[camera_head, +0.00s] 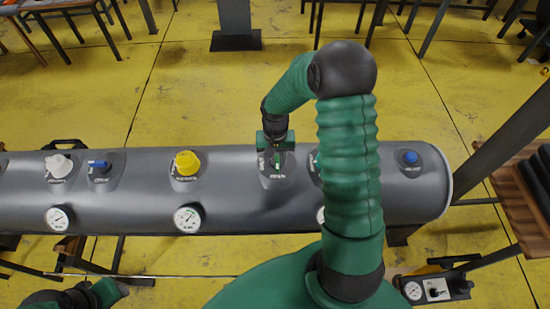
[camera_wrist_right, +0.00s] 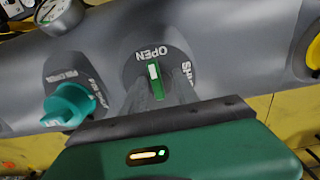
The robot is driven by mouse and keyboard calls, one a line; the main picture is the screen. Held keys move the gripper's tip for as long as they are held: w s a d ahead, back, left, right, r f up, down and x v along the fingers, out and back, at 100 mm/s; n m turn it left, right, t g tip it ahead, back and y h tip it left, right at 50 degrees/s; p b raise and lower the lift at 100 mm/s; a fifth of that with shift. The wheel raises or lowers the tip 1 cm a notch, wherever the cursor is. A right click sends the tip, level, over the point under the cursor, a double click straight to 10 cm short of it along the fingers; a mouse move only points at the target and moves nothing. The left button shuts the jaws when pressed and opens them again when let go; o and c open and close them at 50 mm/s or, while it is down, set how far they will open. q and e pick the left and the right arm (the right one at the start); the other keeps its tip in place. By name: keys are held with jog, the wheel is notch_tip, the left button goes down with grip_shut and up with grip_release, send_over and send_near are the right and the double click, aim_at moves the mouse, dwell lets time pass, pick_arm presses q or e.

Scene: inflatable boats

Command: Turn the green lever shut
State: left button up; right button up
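The green lever (camera_wrist_right: 156,80) sits on a dark round plate on the grey inflatable tube. In the wrist view it stands roughly upright, its white-marked end toward the word OPEN; SHUT is printed to its right. In the head view the lever (camera_head: 277,159) shows small, just below my right gripper (camera_head: 276,142). The gripper's dark-edged green body (camera_wrist_right: 175,140) fills the bottom of the wrist view, close to the lever. My left gripper (camera_head: 108,291) is partly in view at the bottom left, away from the tube.
The grey tube (camera_head: 240,211) carries a yellow knob (camera_head: 187,163), a white knob (camera_head: 59,166), blue valves and gauges. A teal knob (camera_wrist_right: 70,106) is beside the lever plate. Tables stand behind, a wooden bench (camera_head: 522,207) at right.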

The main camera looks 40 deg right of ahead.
jog(key=shift+w+d+f, duration=0.15)
jog(key=shift+d+f, duration=0.05)
jog(key=shift+d, duration=0.25)
jog(key=c, duration=0.3)
jog(key=shift+w+d+f, duration=0.1)
jog(key=shift+d+f, duration=0.05)
jog(key=shift+d, duration=0.25)
jog(key=c, duration=0.5)
pick_arm(q)
jog(key=shift+w+d, duration=0.4)
jog(key=shift+d, duration=0.2)
pick_arm(e)
jog(key=shift+a, duration=0.3)
